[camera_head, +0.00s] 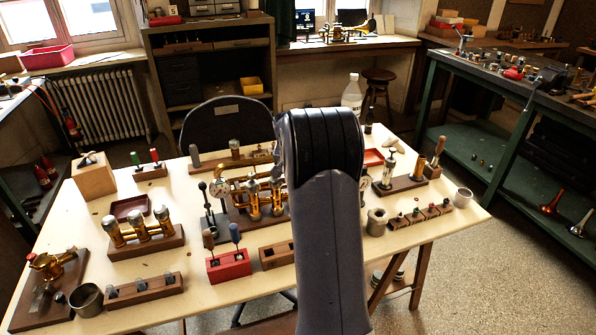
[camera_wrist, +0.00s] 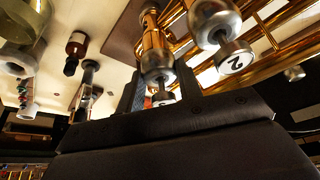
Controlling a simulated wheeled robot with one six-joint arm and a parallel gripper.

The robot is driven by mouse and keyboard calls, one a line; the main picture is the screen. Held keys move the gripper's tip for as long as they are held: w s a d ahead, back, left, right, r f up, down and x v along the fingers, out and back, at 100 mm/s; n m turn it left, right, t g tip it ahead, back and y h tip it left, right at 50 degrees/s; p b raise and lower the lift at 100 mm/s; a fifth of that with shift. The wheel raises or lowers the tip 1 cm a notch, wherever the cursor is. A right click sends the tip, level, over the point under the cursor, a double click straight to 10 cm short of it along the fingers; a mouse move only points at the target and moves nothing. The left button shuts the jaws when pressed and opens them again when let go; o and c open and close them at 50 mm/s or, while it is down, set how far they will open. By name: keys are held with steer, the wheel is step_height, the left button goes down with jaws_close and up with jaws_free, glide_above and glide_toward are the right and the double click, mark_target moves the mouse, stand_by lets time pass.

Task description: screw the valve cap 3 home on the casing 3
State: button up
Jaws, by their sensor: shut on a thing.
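In the wrist view my gripper (camera_wrist: 156,92) is shut on a silver valve cap (camera_wrist: 158,62), with a dark finger beside it. I take this as valve cap 3; its finger button, behind the gripper body, is mostly hidden. The cap lines up with a brass casing (camera_wrist: 153,32) and appears to meet its end; I cannot tell how far it is screwed on. Beside it is a silver cap with a button marked 2 (camera_wrist: 235,62). In the head view the brass valve block (camera_head: 266,200) stands mid-table, partly behind my arm, which hides my gripper.
A dial gauge on a stand (camera_head: 218,190) is close left of the valve block. A red block with tools (camera_head: 229,266) and a wooden block (camera_head: 277,255) are in front. Another brass valve set (camera_head: 140,232) stands left. A bottle (camera_head: 352,93) stands behind, right of my arm.

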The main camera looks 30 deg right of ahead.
steer(key=shift+m, duration=0.3)
steer(key=shift+m+h, duration=0.3)
steer(key=shift+m, duration=0.3)
steer(key=o, duration=1.1)
steer(key=shift+o, duration=0.2)
steer(key=shift+r, duration=0.1)
steer(key=v, duration=1)
steer(key=shift+r, duration=0.4)
steer(key=shift+w+a, duration=0.1)
